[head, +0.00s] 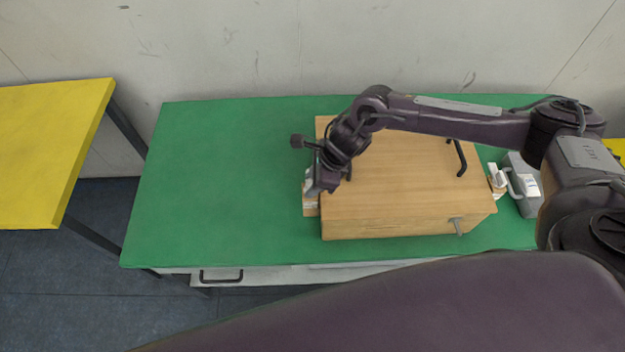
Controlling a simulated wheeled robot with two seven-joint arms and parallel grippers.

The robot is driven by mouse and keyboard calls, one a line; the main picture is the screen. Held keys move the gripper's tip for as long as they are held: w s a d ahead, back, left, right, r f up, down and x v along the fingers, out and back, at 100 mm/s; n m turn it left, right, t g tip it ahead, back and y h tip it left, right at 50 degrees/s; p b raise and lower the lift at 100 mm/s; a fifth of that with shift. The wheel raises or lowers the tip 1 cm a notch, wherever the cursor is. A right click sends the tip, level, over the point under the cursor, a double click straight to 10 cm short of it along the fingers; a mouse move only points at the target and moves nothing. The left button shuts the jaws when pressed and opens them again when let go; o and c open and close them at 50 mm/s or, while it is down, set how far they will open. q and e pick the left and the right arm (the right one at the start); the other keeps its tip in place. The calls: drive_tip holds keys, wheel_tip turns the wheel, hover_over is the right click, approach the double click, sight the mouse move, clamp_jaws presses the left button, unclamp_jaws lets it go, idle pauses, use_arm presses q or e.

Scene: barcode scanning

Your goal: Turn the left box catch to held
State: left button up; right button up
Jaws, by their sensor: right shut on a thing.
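A wooden box (410,190) with a light brown lid stands on the green table. The left box catch (309,186) is a small white part on a wooden block at the box's left side. My right gripper (322,182) reaches across the lid from the right and is shut on this catch. The gripper and wrist hide much of the catch, so its exact turn cannot be told. The right box catch (496,178) shows as a white part on the box's right side. My left gripper is not in view.
The green table (220,180) is bare left of the box. A grey device (524,185) stands right of the box. A yellow table (45,140) stands left, beyond a gap.

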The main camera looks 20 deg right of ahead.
drive_tip(key=m+t+b, duration=0.1)
drive_tip(key=m, duration=0.3)
drive_tip(key=shift+s+a+h, duration=0.1)
drive_tip(key=shift+h, duration=0.2)
drive_tip(key=m+t, duration=0.1)
drive_tip(key=m, duration=0.1)
drive_tip(key=shift+m+h+b, duration=0.3)
drive_tip(key=shift+h+b, duration=0.1)
drive_tip(key=shift+a+r+m+t+h, duration=0.15)
drive_tip(key=shift+m+t+h, duration=0.15)
drive_tip(key=shift+m, duration=0.7)
drive_tip(key=m+h+p, duration=0.1)
drive_tip(key=m+p, duration=0.1)
drive_tip(key=m, duration=0.1)
drive_tip(key=shift+r+m+t, duration=0.15)
drive_tip(key=shift+m+t, duration=0.15)
drive_tip(key=m+h+p, duration=0.1)
drive_tip(key=m+p, duration=0.2)
drive_tip(key=shift+a+h, duration=0.15)
drive_tip(key=shift+h, duration=0.15)
drive_tip(key=shift+m+h+p, duration=0.4)
drive_tip(key=shift+m+p, duration=0.35)
drive_tip(key=shift+m, duration=0.35)
drive_tip(key=o, duration=1)
drive_tip(key=shift+f, duration=0.25)
